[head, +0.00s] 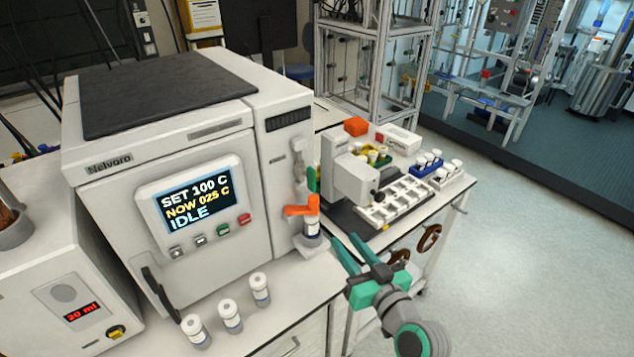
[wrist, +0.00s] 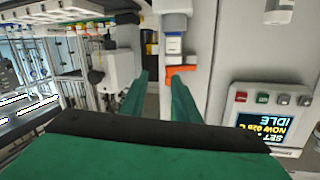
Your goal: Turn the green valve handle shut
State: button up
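A narrow green piece (head: 312,179), which looks like the green valve handle, stands upright beside the grey fitting on the right side of the white oven-like machine. Just below it an orange handle (head: 301,209) lies level above a white-labelled vial or cylinder (head: 312,227). The orange handle also shows in the wrist view (wrist: 182,70), just past the right fingertip. I cannot pick out the green handle there. My gripper (head: 346,239) is open and empty, below and right of both handles. Its two green fingers (wrist: 160,80) stand apart in the wrist view.
The white machine (head: 110,170) reads IDLE on its screen. Several white-capped vials (head: 230,316) stand on the front counter. A white instrument (head: 360,180) and a slotted white tray (head: 396,203) stand on a bench behind my gripper. Open floor (head: 530,260) lies to the right.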

aim_at(315, 180)
notch_tip(315, 180, up, 12)
jog(key=n+y, duration=0.4)
jog(key=shift+g, duration=0.4)
jog(key=x, duration=1.1)
jog(key=shift+a+f, duration=0.15)
jog(key=shift+a, duration=0.15)
jog(key=shift+c, duration=0.6)
grip_shut()
